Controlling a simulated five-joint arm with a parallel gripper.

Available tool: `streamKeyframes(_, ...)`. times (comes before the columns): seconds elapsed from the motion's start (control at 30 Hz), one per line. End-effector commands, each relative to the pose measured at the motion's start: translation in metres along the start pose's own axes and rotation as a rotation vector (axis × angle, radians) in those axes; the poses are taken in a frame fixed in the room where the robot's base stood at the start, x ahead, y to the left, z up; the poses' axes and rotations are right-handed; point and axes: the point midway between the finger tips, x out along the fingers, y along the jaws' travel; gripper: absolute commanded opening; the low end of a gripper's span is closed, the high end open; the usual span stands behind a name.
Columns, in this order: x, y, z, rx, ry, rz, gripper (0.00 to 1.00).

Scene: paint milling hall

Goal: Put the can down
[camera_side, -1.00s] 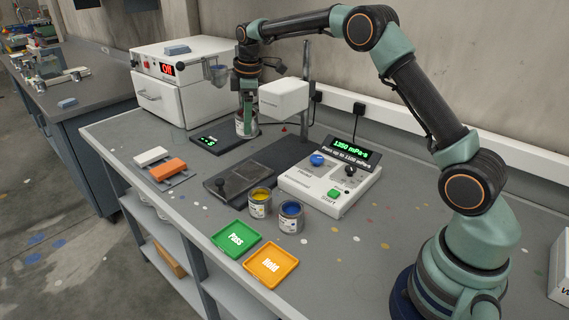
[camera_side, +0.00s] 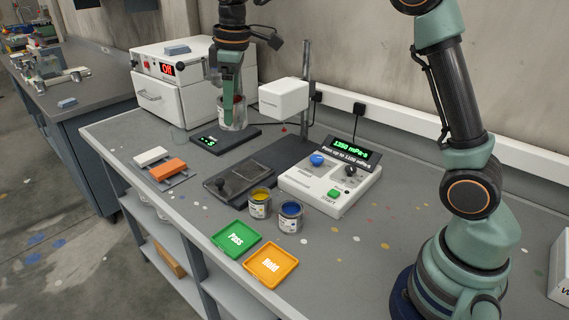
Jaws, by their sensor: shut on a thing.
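My gripper (camera_side: 231,97) points down at the back of the bench and is shut on a metal can (camera_side: 232,117). The can is upright and has red at its top; the fingers partly cover it. It appears at the back part of the black scale (camera_side: 212,143), which has a lit green display. I cannot tell whether its base touches the scale.
A yellow paint can (camera_side: 260,204) and a blue one (camera_side: 291,217) stand before the white viscometer (camera_side: 330,188), which reads 1350 mPa·s. Green Pass tray (camera_side: 237,253) and orange Hold tray (camera_side: 287,278) lie in front. A white oven (camera_side: 165,105) stands behind left.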

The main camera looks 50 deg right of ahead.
Motion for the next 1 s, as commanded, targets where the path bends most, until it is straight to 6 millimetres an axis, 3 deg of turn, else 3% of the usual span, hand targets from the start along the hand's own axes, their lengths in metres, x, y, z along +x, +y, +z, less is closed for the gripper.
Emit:
streamKeyframes(0.2, -0.003, -0.069, 0.017, 0.101, -0.004, -0.018, 0.08)
streamKeyframes(0.5, 0.006, -0.147, 0.059, 0.24, -0.02, -0.037, 0.08)
streamKeyframes(0.63, 0.012, -0.166, 0.073, 0.28, -0.027, -0.042, 0.08)
streamKeyframes(0.83, 0.021, -0.178, 0.084, 0.308, -0.033, -0.045, 0.08)
streamKeyframes(1.0, 0.054, -0.182, 0.089, 0.31, -0.04, -0.046, 0.08)
